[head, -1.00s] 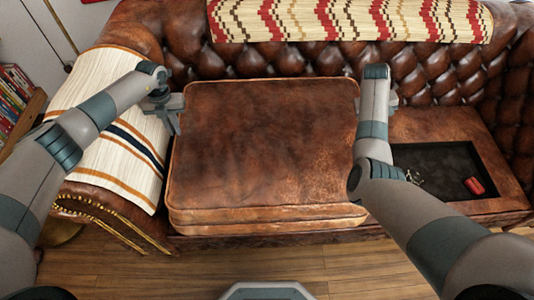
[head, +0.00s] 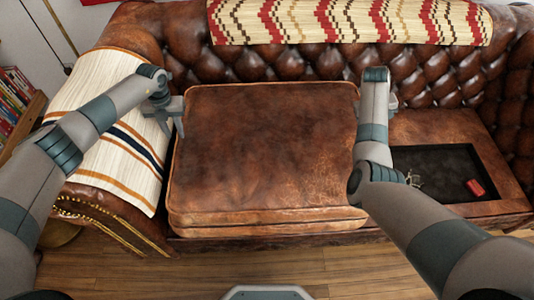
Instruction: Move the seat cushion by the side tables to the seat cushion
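A large brown leather seat cushion (head: 265,150) lies on the left part of the leather sofa. Its front edge shows as a thick, piped double layer. My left gripper (head: 172,127) is at the cushion's left edge, near its back corner. Its fingers look apart, with nothing seen between them; I cannot tell whether one touches the cushion. My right gripper (head: 392,101) is at the cushion's right edge near the back, mostly hidden behind my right forearm. Its fingers cannot be made out. No side tables are recognisable.
To the right, the sofa base has an open dark recess (head: 440,165) holding a small red object (head: 475,188). A striped blanket (head: 125,135) covers the left armrest. A patterned throw (head: 350,20) lies over the backrest. A bookshelf (head: 18,105) stands at far left. Wood floor lies in front.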

